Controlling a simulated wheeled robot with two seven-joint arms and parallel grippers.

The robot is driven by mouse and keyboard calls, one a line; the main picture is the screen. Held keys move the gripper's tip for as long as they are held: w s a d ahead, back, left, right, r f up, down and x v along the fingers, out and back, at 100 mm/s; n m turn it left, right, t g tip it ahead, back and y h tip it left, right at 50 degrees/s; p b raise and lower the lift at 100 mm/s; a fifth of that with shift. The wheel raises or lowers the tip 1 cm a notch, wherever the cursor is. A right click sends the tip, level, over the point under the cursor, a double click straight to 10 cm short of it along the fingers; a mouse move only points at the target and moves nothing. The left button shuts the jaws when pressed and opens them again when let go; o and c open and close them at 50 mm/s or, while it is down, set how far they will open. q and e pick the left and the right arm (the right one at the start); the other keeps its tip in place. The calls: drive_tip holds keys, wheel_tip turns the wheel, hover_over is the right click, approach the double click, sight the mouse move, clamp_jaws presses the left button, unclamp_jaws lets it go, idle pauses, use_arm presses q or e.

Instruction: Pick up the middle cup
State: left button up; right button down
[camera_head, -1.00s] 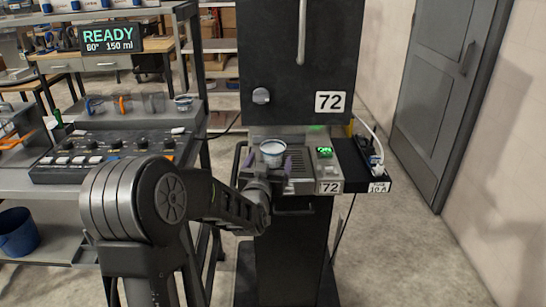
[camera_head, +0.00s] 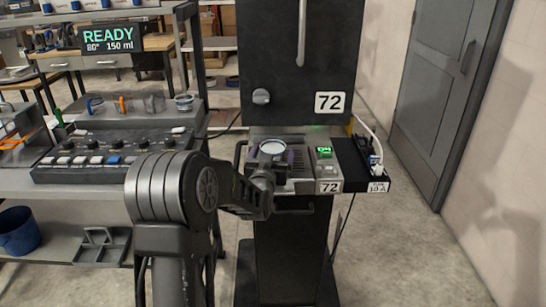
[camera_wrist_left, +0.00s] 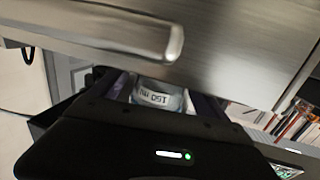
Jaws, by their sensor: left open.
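A clear cup with a pale top and a light band (camera_head: 274,149) stands at the dispenser marked 72, over its drip tray (camera_head: 300,186). In the left wrist view this cup (camera_wrist_left: 158,97) shows a "150 ml" label, upside down. My left gripper (camera_head: 273,157) is open, with its purple-grey fingers on either side of the cup; I cannot tell whether they touch it. My right gripper is not in view.
The dark dispenser body (camera_head: 290,75) rises close behind the cup. A control panel (camera_head: 105,155) with knobs is at the left, under a READY sign (camera_head: 109,38) reading 80° and 150 ml. A side shelf with cables (camera_head: 375,160) is at the right.

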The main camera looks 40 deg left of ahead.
use_arm(q)
drive_tip(key=c, duration=1.6)
